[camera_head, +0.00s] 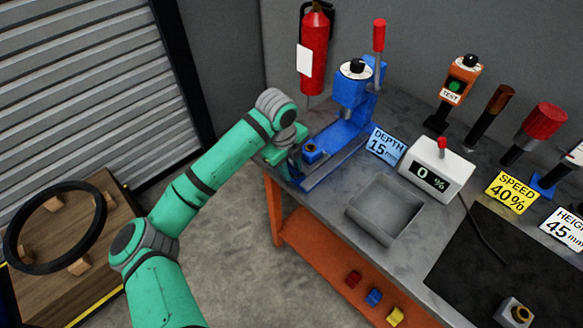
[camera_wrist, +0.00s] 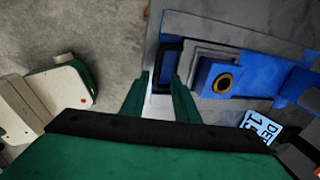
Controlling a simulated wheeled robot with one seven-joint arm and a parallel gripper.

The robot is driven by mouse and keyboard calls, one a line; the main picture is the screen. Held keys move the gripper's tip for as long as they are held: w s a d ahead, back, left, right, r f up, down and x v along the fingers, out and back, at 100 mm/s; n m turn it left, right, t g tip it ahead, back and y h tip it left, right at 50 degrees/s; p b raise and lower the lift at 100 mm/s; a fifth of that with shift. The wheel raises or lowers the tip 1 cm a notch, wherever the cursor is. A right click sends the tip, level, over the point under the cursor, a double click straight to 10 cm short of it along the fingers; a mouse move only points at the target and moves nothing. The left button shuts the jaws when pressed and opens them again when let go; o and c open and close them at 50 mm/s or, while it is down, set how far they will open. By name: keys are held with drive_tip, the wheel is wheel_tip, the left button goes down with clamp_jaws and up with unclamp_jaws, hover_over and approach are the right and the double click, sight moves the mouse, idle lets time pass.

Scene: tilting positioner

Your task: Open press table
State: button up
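The blue press (camera_head: 348,125) stands at the left end of the workbench. Its press table (camera_wrist: 213,55) is a grey stepped plate carrying a blue block with a brass-ringed hole (camera_wrist: 223,83). A black bar handle (camera_wrist: 167,52) is on the table's left side in the wrist view. My gripper (camera_wrist: 160,80) is open, its two green fingers pointing at the near end of this handle.
A blue DEPTH 15 mm card (camera_head: 385,146), a white percent display (camera_head: 436,170) and a grey tray (camera_head: 385,212) are right of the press. A fire extinguisher (camera_head: 313,50) hangs behind. The floor (camera_head: 235,235) left of the bench is clear.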

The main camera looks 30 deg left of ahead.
wheel_tip(320, 180, up, 11)
drive_tip(key=s, duration=0.2)
drive_tip(key=shift+a+f, duration=0.15)
drive_tip(key=shift+a, duration=0.15)
drive_tip(key=shift+w, duration=0.15)
idle(0.4)
